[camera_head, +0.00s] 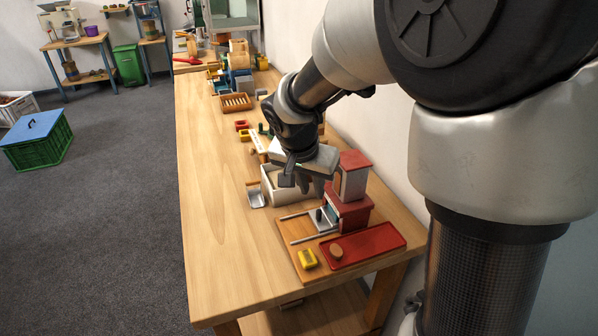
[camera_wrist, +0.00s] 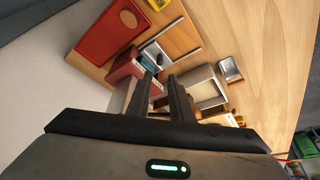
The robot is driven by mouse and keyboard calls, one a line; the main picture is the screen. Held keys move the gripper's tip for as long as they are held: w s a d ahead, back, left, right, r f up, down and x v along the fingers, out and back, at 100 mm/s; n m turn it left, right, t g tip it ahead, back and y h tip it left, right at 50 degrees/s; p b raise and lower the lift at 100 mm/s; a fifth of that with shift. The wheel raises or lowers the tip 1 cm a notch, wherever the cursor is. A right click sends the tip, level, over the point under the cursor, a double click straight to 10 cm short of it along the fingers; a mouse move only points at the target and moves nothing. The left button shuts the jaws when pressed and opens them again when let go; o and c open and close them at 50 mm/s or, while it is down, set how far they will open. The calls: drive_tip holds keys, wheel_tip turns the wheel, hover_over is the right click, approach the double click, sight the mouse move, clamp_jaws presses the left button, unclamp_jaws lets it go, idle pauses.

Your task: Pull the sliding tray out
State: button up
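The sliding tray (camera_head: 327,226) appears to be the small grey plate between two metal rails on a wooden base, in front of a red machine (camera_head: 350,213) with a grey and red upper part. A dark upright knob (camera_head: 318,215) stands on it. In the wrist view the grey plate (camera_wrist: 151,67) lies beyond my fingertips, partly under the red machine. My gripper (camera_head: 302,184) is above the table, left of the machine and over the white box, apart from the tray. In the wrist view its two fingers (camera_wrist: 160,80) are spread with nothing between them.
A red shallow tray (camera_head: 378,240) with a round brown piece (camera_head: 336,252) and a yellow block (camera_head: 307,259) lie at the near end of the base. A white box (camera_head: 272,191) and metal scoop (camera_head: 255,197) stand close behind. The table's left side (camera_head: 215,230) is clear.

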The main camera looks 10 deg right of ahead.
sight(318, 212)
drive_tip(key=b+x, duration=0.1)
drive_tip(key=x, duration=1.2)
clamp_jaws()
drive_tip(key=shift+a+f, duration=0.1)
